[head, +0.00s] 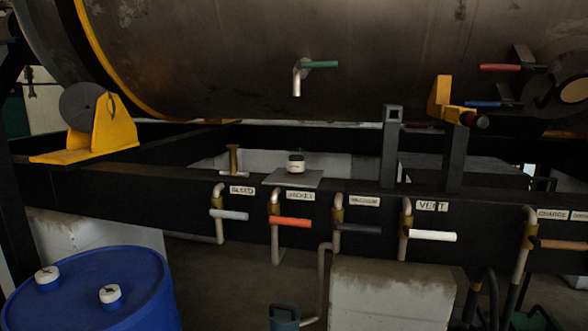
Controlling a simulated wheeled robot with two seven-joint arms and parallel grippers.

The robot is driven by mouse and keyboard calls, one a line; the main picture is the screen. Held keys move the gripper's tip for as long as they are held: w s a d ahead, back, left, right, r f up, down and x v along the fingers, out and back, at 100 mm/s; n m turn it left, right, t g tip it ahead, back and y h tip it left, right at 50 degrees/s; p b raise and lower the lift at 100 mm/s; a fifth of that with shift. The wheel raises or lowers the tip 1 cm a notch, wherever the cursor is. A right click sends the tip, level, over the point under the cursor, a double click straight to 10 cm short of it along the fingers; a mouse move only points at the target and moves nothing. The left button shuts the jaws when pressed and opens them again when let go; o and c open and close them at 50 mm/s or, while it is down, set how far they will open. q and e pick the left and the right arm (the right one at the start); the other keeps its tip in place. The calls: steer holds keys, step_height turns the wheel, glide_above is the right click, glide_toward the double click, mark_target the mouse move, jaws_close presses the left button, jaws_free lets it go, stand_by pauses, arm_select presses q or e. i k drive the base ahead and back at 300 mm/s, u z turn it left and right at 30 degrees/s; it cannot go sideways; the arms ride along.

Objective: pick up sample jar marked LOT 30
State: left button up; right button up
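A small jar with a white lid and dark contents (296,163) stands upright on a grey plate (307,182) on the black frame beam, below the green-handled spout. Any marking on it is too small to read, so I cannot tell whether it is LOT 30. Neither of my grippers shows in the head view.
A large steel tank (220,60) overhangs the beam. Valves with grey, red (290,222), black and white (432,236) handles line its front, with labels including VENT (432,206). A brass fitting (234,158) stands left of the jar. A blue drum (95,285) with white caps is lower left.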

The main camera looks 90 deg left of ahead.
mark_target(296, 157)
steer(key=u, duration=3)
